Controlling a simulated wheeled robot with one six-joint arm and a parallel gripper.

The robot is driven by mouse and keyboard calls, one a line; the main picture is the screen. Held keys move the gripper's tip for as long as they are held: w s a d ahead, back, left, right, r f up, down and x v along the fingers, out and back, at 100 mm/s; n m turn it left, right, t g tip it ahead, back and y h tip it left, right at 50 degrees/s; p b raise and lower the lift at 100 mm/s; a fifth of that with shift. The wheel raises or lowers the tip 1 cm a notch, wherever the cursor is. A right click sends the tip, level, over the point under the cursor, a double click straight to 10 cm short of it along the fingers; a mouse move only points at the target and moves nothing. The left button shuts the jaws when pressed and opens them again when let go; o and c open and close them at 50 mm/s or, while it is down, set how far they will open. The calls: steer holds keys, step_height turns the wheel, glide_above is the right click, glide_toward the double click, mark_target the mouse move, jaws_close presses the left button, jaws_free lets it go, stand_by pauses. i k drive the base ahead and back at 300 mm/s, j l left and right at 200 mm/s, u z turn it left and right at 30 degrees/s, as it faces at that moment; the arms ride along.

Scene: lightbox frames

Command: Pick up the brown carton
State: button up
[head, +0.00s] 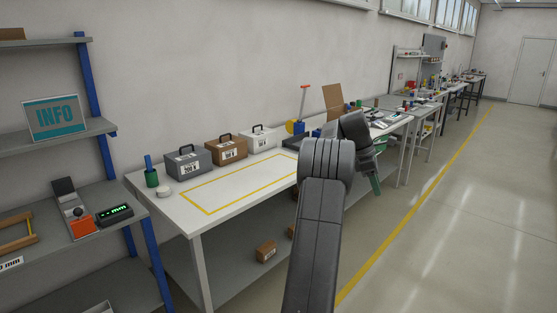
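A small brown carton (266,251) with a white label sits on the lower shelf of the workbench. Another brown box (291,231) lies farther back on that shelf, mostly hidden behind my arm. A larger brown box with a dark handle and a white label (226,150) stands on the bench top between a grey box (188,162) and a white box (258,139), both with handles. My arm rises in front of the bench and bends away. My gripper, at its far end, is largely hidden behind the arm links, right of the brown boxes and apart from them.
The workbench (200,228) has a clear area marked by a yellow outline. A green cup (151,178) and a white round object (164,191) stand at its left. A blue-post shelf rack (110,165) is at the left. The floor at the right is clear.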

mark_target(226, 151)
steer(key=i+z, duration=0.25)
steer(key=i, duration=0.55)
steer(key=i+z, duration=0.25)
steer(key=i, duration=0.5)
steer(key=i+u, duration=0.5)
steer(key=u, duration=0.25)
steer(key=i+l+u, duration=0.2)
steer(key=u, duration=0.15)
steer(key=i+u, duration=0.2)
steer(key=u, duration=0.2)
steer(key=i+l+u, duration=0.15)
steer(key=u, duration=0.2)
steer(key=i+l+u, duration=0.15)
steer(key=u, duration=0.25)
steer(key=i+l+u, duration=0.35)
steer(key=k+j, duration=0.1)
